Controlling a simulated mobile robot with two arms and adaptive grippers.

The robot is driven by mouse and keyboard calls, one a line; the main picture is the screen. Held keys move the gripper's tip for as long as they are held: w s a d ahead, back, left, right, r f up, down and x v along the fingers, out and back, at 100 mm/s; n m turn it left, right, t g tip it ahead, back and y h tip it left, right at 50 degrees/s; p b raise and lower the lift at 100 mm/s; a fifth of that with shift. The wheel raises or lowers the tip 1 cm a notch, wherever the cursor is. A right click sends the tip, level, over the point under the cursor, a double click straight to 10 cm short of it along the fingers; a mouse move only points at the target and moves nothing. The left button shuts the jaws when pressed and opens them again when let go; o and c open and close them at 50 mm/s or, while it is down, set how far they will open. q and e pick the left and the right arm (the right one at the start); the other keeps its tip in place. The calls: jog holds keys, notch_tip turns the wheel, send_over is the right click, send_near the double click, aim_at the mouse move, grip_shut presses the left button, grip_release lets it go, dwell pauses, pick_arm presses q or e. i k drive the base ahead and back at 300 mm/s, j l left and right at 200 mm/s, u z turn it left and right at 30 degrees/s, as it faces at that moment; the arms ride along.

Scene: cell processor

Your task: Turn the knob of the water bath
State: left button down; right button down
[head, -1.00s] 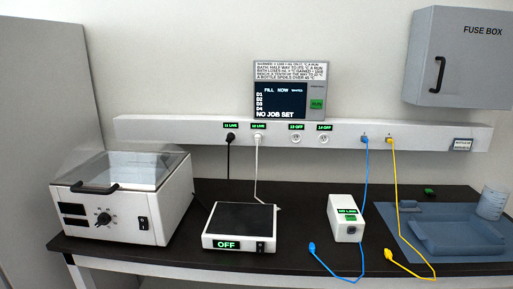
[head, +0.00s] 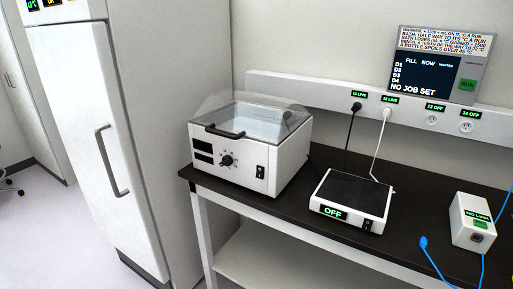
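The water bath (head: 235,172) is a white box with a clear lid (head: 262,116) at the left end of the dark bench. The lid is down and has a black handle (head: 224,132). Its black knob (head: 226,160) is on the front panel, between two dark displays (head: 202,152) on the left and a black switch (head: 260,172) on the right. The displays look blank. Neither of my grippers is in view, and nothing touches the knob.
A hot plate (head: 352,196) reading OFF and a white box (head: 472,224) reading NO LINK stand further right on the bench (head: 300,212). A tall white cabinet (head: 95,130) stands left of the bench. Sockets and a screen (head: 436,75) reading NO JOB SET are on the wall. Floor is open at left.

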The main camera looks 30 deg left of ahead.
aim_at(227, 160)
jog(key=i+l+z, duration=0.25)
jog(key=l+z, duration=0.15)
jog(key=i+l+z, duration=0.6)
jog(key=z, duration=0.15)
jog(key=i, duration=0.05)
